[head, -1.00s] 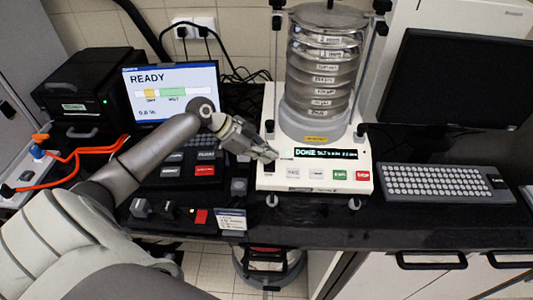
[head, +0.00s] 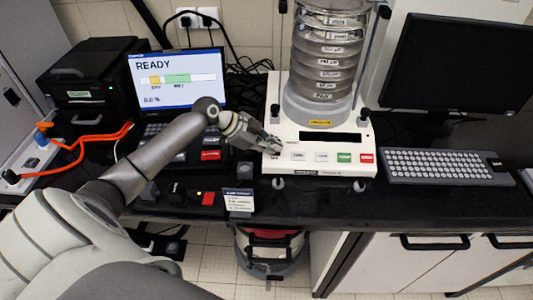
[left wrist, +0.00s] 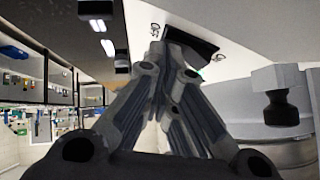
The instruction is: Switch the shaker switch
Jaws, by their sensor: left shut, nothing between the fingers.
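The sieve shaker (head: 300,168) is a white base with a stack of metal sieves (head: 325,60) on it. Its display (head: 330,137) is dark. My left gripper (head: 275,148) is shut and empty, with its fingertips at the left front of the shaker panel. In the left wrist view the closed fingers (left wrist: 185,45) reach a black switch (left wrist: 205,45) set in the white panel. They look in contact with it and hide part of it. In the head view the gripper largely hides the switch. My right gripper is not in view.
Coloured buttons (head: 344,158) line the panel right of the gripper. A keyboard (head: 440,166) and dark monitor (head: 460,65) stand to the right. A screen reading READY (head: 178,80) and a black printer (head: 88,75) stand to the left. Small black blocks lie near the front edge.

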